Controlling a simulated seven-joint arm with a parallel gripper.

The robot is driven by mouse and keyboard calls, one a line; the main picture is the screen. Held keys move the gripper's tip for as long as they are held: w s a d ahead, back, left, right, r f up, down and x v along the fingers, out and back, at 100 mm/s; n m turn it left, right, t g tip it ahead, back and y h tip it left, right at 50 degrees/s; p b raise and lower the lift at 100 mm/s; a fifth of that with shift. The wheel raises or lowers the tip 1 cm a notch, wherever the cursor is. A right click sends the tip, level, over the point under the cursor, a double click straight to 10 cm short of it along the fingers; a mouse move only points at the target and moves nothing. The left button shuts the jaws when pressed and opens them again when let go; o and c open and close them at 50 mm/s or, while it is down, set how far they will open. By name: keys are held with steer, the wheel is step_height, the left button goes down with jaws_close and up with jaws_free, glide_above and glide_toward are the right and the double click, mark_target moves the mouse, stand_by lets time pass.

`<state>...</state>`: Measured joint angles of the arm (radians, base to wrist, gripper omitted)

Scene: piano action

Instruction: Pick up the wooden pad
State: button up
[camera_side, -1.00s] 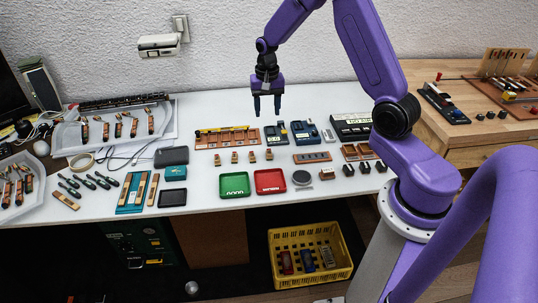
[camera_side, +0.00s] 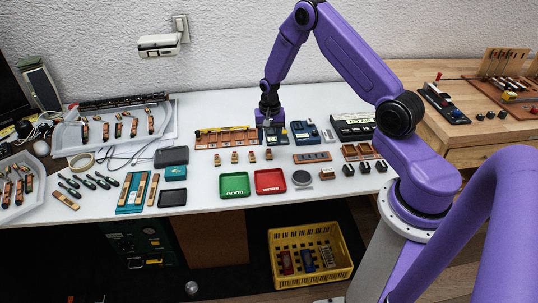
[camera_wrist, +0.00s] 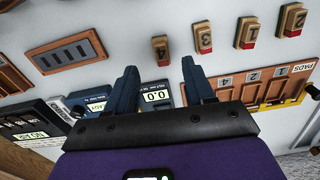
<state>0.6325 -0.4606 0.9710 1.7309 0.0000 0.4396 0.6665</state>
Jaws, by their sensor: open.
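Several small wooden pads stand in a row on the white table in the side view, the rightmost pad (camera_side: 268,154) nearest my gripper. In the side view my gripper (camera_side: 269,122) is low, behind the row and near the right end of the wooden rack. The frames do not single out one pad.
The wooden rack (camera_side: 226,138) marked PADS lies behind the row. Blue devices with displays (camera_side: 304,132) stand to the right. A slotted wooden block (camera_side: 312,157) lies to the row's right. Green (camera_side: 234,185) and red (camera_side: 270,181) trays lie in front.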

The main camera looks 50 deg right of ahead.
mark_target(269, 152)
steer(key=shift+w+f, duration=0.1)
steer(key=shift+f, duration=2.6)
jaws_close()
